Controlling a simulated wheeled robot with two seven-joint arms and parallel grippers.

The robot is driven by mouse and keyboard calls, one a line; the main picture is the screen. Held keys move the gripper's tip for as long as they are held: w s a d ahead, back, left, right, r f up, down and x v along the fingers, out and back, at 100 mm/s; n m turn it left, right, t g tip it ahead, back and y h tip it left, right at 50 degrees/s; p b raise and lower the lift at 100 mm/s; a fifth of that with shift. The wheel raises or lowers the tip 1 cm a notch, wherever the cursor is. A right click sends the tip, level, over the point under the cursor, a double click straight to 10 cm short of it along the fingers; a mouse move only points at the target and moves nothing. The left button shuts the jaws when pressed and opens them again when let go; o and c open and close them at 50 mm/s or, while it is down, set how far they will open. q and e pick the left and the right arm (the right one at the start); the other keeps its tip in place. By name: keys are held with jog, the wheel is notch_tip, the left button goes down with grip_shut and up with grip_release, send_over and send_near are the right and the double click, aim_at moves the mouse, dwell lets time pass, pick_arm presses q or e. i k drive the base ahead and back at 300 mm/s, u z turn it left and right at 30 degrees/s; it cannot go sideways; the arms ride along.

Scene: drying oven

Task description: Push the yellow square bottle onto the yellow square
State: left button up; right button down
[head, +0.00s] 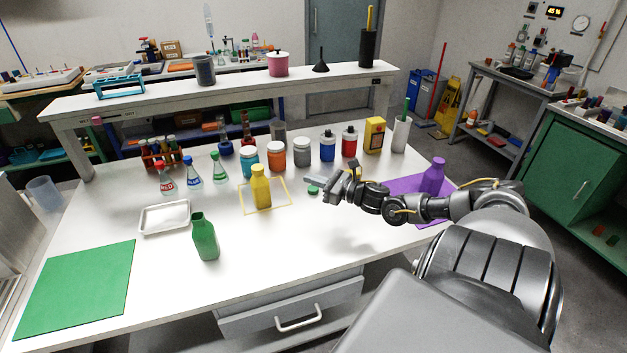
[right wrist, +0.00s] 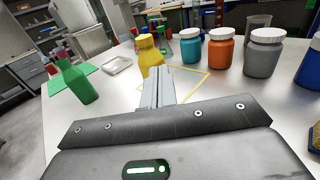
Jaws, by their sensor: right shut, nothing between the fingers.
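The yellow square bottle (head: 261,188) stands upright at the front part of the yellow square outline (head: 286,192) on the white table. Its base is close to the front line; I cannot tell whether it overlaps it. My right gripper (head: 309,180) is shut and empty, to the right of the bottle and pointing left toward it. In the right wrist view the shut fingers (right wrist: 160,84) point at the yellow bottle (right wrist: 150,48) and hide its lower part. The outline (right wrist: 197,88) shows right of the fingers. My left gripper is not in view.
A green bottle (head: 205,237) stands in front left of the yellow one, near a white tray (head: 165,217) and a green mat (head: 80,285). Several jars and flasks stand behind. A purple bottle (head: 434,176) stands on a purple mat (head: 404,184) behind my right arm.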

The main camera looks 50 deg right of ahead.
aim_at(260, 185)
jog(key=k, duration=0.9)
